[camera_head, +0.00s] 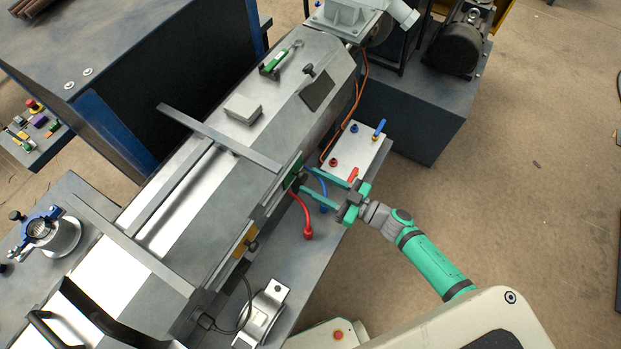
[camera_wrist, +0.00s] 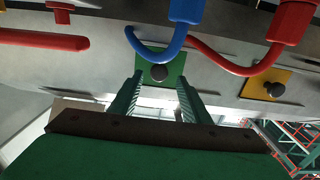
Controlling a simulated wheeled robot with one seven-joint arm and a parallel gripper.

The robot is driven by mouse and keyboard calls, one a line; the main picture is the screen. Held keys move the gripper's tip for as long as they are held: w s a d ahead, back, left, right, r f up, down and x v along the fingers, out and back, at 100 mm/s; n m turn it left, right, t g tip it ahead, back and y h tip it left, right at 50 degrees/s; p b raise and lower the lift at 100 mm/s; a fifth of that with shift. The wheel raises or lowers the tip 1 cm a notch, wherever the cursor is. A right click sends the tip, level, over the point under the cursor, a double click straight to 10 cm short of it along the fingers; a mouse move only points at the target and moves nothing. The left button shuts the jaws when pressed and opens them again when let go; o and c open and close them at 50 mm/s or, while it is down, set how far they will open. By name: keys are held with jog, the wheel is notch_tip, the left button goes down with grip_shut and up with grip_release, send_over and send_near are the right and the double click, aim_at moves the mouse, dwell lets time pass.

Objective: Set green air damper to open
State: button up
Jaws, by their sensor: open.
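The green air damper is a green plate with a dark round knob, on the side of the grey machine housing. In the wrist view the green plate (camera_wrist: 171,65) is upper middle, with its knob (camera_wrist: 159,73) near the plate's centre. In the head view the green plate (camera_head: 294,169) shows at the housing's right side, partly hidden by my gripper. My gripper (camera_head: 306,179) is open, its teal fingers pointing at the plate. In the wrist view my gripper (camera_wrist: 160,80) has one finger on each side of the knob. I cannot tell whether they touch the plate.
A yellow plate with a knob (camera_wrist: 265,88) sits to the right in the wrist view. A blue hose (camera_wrist: 162,52) and a red hose (camera_wrist: 240,67) curve close above the plates. A white block with valves (camera_head: 355,150) stands beside my gripper.

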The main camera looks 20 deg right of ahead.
jog(key=shift+x, duration=1.05)
jog(key=shift+d, duration=0.1)
grip_shut()
jog(key=s+a, duration=0.6)
jog(key=a, duration=0.2)
jog(key=shift+a, duration=0.15)
grip_release()
jog(key=shift+s, duration=0.15)
